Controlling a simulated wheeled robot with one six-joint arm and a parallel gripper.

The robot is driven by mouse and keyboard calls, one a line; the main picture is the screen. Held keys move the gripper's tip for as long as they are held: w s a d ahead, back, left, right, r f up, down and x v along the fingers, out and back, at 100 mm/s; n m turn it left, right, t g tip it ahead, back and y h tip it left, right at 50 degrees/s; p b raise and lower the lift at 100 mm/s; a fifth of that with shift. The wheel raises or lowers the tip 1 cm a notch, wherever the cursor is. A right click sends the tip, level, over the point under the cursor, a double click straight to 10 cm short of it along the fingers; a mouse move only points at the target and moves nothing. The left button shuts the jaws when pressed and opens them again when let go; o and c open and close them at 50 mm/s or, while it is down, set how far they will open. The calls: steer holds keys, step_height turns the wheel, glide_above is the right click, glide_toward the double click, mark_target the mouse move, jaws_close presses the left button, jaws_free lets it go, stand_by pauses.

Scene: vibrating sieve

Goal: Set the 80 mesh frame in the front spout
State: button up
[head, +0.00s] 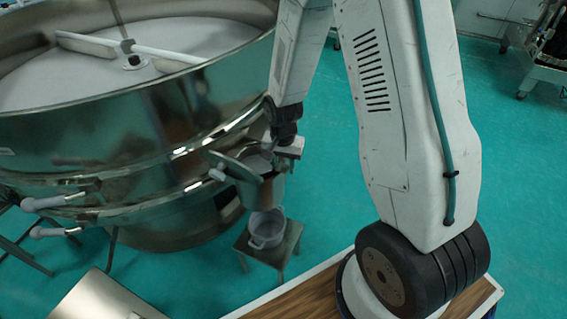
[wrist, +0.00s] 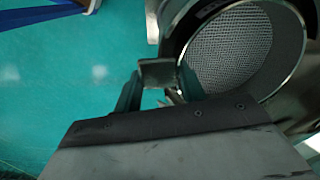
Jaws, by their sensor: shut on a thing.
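My gripper (wrist: 158,88) is shut on a small grey tab at the edge of a round mesh frame (wrist: 232,50), whose grey wire mesh fills a shiny ring in the wrist view. In the head view my gripper (head: 287,142) is at the front spout (head: 268,190) of the big steel sieve (head: 110,140), with a pale block at its tips. The frame lies at the spout's mouth; I cannot tell whether it is seated or just above it. No mesh marking is readable. My arm and gripper hide part of the spout's top.
A hinged plate with a pale knob (head: 217,173) stands at the spout's left. A metal pot (head: 266,229) sits on a small stool (head: 284,252) below the spout. A wooden-topped surface (head: 300,297) is at the front.

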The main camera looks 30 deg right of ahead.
steer(key=shift+f, duration=0.25)
steer(key=o, duration=1.2)
steer(key=shift+c, duration=0.2)
step_height(320, 180, up, 8)
steer(key=shift+f, duration=0.1)
